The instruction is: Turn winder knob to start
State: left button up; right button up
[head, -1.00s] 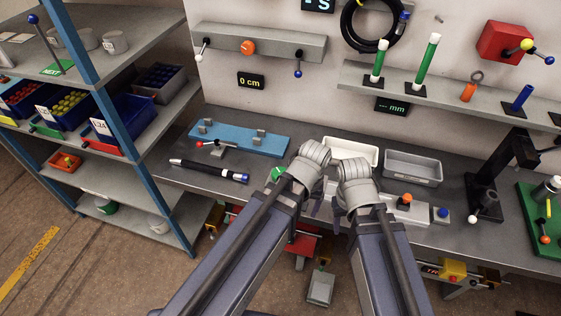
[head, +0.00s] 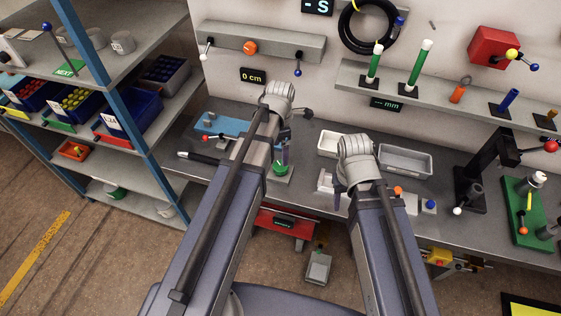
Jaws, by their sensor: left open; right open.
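A grey wall rail (head: 275,46) carries an orange round knob (head: 250,47) in its middle. A white-tipped lever (head: 207,45) is on its left and a blue-tipped lever (head: 298,85) on its right. No label names the winder knob, so I cannot tell which it is. A display below the rail (head: 253,76) reads 0 cm. My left gripper (head: 297,136) is open and empty, below the blue-tipped lever and apart from it. My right gripper (head: 336,196) is open over the bench; its wrist hides much of it.
A black hose coil (head: 366,27) hangs on the wall. Green posts (head: 420,65) stand on the right shelf. Trays (head: 404,161) lie on the bench behind my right wrist. A blue fixture (head: 222,124) is left of my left arm. Shelving with bins (head: 130,122) stands at left.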

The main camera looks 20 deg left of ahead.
aim_at(281, 167)
pick_arm(q)
jog(key=shift+f, duration=0.1)
notch_tip(281, 167, down, 8)
jog(key=b, duration=0.8)
jog(key=shift+r, duration=0.2)
jog(key=c, duration=1.4)
jog(key=shift+m, duration=0.3)
